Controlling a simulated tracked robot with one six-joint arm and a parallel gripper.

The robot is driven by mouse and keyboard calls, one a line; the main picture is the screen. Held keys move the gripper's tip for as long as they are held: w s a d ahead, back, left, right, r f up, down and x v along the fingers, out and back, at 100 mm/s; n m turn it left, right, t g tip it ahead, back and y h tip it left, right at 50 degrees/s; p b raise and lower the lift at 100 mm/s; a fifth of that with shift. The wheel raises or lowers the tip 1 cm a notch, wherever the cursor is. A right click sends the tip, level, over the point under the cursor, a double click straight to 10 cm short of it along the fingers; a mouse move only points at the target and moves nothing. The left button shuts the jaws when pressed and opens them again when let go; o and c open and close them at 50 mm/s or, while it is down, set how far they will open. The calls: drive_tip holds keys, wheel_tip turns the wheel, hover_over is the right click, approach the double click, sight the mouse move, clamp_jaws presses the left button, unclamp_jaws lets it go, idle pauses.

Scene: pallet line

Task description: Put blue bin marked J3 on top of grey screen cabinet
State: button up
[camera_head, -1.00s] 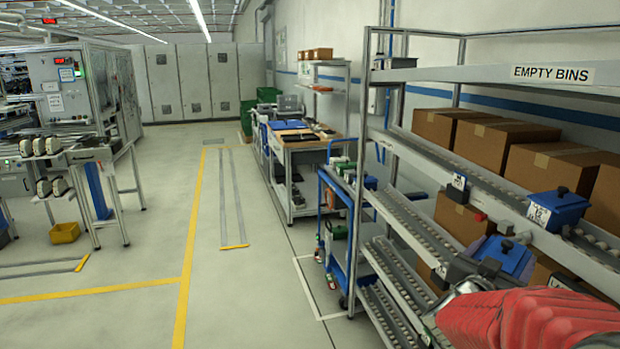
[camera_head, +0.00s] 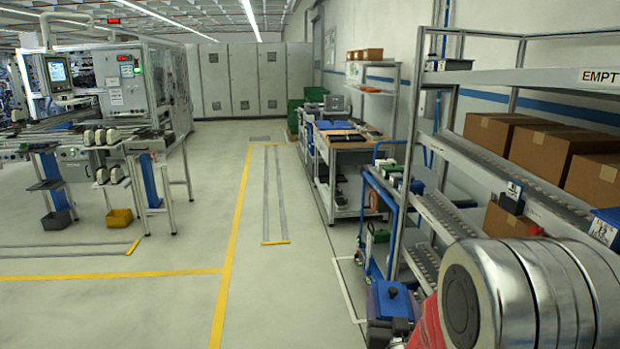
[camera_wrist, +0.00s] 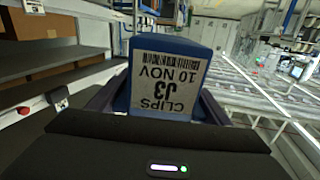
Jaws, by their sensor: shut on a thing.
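The blue bin marked J3 (camera_wrist: 195,48) fills the middle of the wrist view, its white label upside down. My gripper (camera_wrist: 160,108) is shut on it, with dark fingers at both sides. In the head view the blue bin (camera_head: 390,300) shows at lower centre, in front of the rack and clear of its shelves. My arm partly hides it. A grey cabinet with a small screen (camera_head: 125,85) stands at the left. A larger screen unit (camera_head: 57,75) is left of it. I cannot tell which is the grey screen cabinet.
The flow rack (camera_head: 480,165) stands at the right, with cartons (camera_head: 545,145) and another blue bin (camera_head: 605,228). A workbench (camera_head: 350,150) and blue-framed trolley (camera_head: 375,215) are beyond. The floor (camera_head: 180,295) at centre-left is open. A yellow tray (camera_head: 119,217) sits low at the left.

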drive_tip(key=shift+n+y, duration=0.7)
drive_tip(key=shift+y, duration=0.2)
drive_tip(key=a, duration=0.1)
drive_tip(key=a+f, duration=0.1)
drive_tip(key=a, duration=0.1)
drive_tip(key=a+f, duration=0.1)
drive_tip(key=shift+a+f, duration=0.15)
drive_tip(key=shift+s+r, duration=0.15)
drive_tip(key=shift+r, duration=0.35)
drive_tip(key=s+f, duration=0.4)
drive_tip(key=f, duration=0.3)
drive_tip(key=shift+s+f, duration=0.15)
drive_tip(key=shift+s, duration=0.25)
